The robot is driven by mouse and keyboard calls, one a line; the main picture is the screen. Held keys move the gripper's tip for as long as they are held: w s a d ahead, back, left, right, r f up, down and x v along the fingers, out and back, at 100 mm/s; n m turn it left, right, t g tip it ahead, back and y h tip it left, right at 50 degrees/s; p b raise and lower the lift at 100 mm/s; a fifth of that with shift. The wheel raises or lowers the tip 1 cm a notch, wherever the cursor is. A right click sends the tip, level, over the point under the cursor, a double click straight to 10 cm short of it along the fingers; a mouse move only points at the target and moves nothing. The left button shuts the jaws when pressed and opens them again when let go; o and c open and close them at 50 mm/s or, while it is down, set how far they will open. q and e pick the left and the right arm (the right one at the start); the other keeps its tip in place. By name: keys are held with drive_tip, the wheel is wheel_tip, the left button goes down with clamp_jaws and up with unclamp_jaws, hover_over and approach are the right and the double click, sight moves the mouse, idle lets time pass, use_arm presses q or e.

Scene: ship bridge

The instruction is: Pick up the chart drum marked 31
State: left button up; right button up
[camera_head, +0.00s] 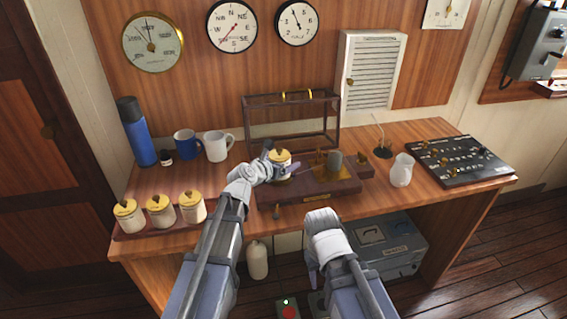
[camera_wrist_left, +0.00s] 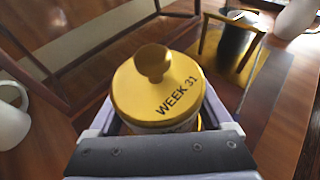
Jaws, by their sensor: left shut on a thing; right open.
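The chart drum marked WEEK 31 (camera_wrist_left: 160,88) has a yellow lid with a round knob and fills the middle of the left wrist view. In the head view this drum (camera_head: 280,157) is at the left end of the dark wooden instrument base (camera_head: 318,190). My left gripper (camera_head: 272,168) is shut on the drum, with a finger on each side of it. Whether the drum still touches the base is hidden. My right gripper (camera_head: 322,222) is open and empty, in front of the desk edge; its fingertips are hard to make out.
Three yellow-lidded drums stand in a tray (camera_head: 150,235) at the left. A blue flask (camera_head: 137,132), blue mug (camera_head: 187,145) and white mug (camera_head: 217,146) stand behind. A glazed frame (camera_head: 290,120) stands behind the instrument. A white jug (camera_head: 401,170) and a black panel (camera_head: 460,160) are at right.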

sight(285, 151)
use_arm(q)
wheel_tip(285, 151, up, 10)
drive_tip(key=p, duration=0.9)
drive_tip(key=shift+f, duration=0.15)
